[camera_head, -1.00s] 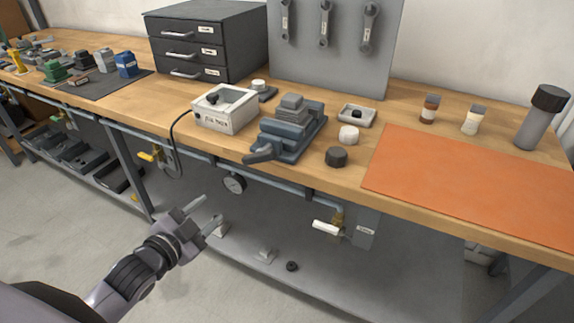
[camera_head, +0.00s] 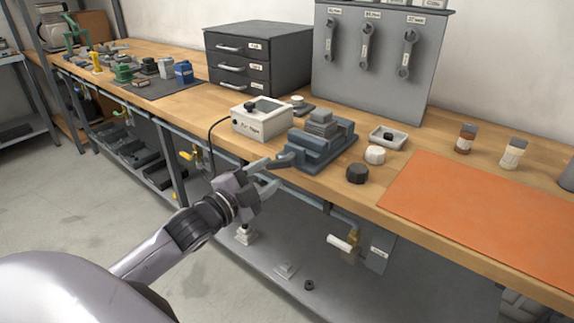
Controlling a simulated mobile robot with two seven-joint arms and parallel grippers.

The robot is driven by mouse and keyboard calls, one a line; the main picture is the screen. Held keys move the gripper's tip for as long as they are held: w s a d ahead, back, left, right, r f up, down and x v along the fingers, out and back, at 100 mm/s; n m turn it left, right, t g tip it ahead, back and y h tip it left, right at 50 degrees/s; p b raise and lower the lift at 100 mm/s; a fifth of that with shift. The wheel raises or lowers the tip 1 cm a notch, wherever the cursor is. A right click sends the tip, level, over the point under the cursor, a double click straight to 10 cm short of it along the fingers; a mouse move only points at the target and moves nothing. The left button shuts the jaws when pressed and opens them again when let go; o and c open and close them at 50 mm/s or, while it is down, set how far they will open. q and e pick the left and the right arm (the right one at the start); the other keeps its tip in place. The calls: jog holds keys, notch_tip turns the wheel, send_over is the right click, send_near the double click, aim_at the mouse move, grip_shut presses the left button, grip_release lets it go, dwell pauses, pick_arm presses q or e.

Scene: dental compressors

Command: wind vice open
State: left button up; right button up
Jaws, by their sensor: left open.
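The blue-grey vice (camera_head: 318,142) sits near the front edge of the wooden bench, with a grey block at its jaws. Its handle (camera_head: 284,160) points toward the front left, over the bench edge. My left gripper (camera_head: 272,175) is open at the handle, with one finger near the handle's end and the other lower, in front of the bench edge. I cannot tell whether it touches the handle. My right gripper is not in view.
A white box (camera_head: 262,118) with a cable stands left of the vice. A black knob (camera_head: 357,174), a white round piece (camera_head: 375,155) and a small tray (camera_head: 388,138) lie to its right. An orange mat (camera_head: 485,215) covers the bench further right. Drawers (camera_head: 258,60) stand behind.

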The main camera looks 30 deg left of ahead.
aim_at(281, 165)
pick_arm(q)
jog(key=shift+w+d, duration=0.15)
jog(key=shift+w, duration=1.35)
jog(key=shift+w+d, duration=0.15)
jog(key=shift+w, duration=1.35)
grip_shut()
